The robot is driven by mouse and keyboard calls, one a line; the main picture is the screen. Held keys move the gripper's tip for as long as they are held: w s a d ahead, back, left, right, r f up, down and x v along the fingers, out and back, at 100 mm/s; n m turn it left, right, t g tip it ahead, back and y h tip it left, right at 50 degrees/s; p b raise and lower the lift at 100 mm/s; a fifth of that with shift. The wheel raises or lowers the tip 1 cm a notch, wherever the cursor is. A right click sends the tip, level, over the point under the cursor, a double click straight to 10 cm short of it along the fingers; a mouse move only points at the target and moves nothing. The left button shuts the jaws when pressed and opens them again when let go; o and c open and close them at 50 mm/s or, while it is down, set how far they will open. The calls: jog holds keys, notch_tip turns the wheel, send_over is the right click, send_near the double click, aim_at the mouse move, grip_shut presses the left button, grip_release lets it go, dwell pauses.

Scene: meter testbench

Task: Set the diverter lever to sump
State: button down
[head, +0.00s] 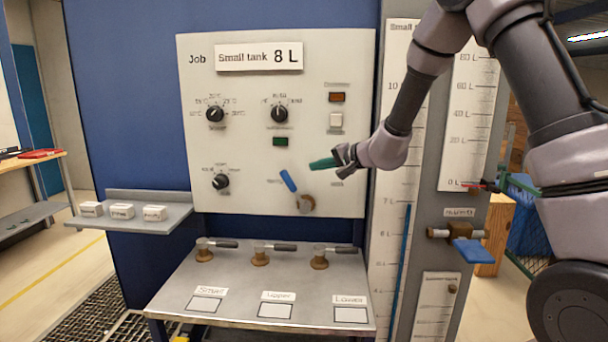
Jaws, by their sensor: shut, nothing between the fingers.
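A lever with a blue handle (288,181) sits low on the job panel, on a round brass hub (305,203). Its handle points up and to the left, towards a small label. Another small label (336,184) is to the right of the lever; neither can be read, so I cannot tell which side is sump. My gripper (322,164) comes in from the right with its green fingers shut and empty. In the picture the fingertips are above and right of the blue handle and look apart from it; the depth gap is unclear.
The panel (195,130) also carries several black knobs and small coloured buttons. Below, a bench (235,272) holds three dark-handled valves (261,256). A blue-handled valve (470,250) is on the grey column at right. A shelf (120,226) with white blocks is at left.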

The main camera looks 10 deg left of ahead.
jog(key=v, duration=0.6)
jog(key=shift+s+d+r, duration=0.2)
jog(key=shift+s+r, duration=0.05)
jog(key=shift+r, duration=0.1)
jog(key=s+d+r+n+g, duration=0.25)
jog(key=s+d+r, duration=0.35)
jog(key=s+r, duration=0.5)
jog(key=s+d+r+m+t+h, duration=0.1)
jog(key=s+d+m+t+h, duration=0.1)
jog(key=s+d+h, duration=0.7)
jog(key=s+d, duration=0.7)
jog(key=d, duration=0.4)
jog(key=shift+s+r+m+h, duration=0.2)
jog(key=shift+s+m+h, duration=0.05)
jog(key=shift+m+h, duration=0.1)
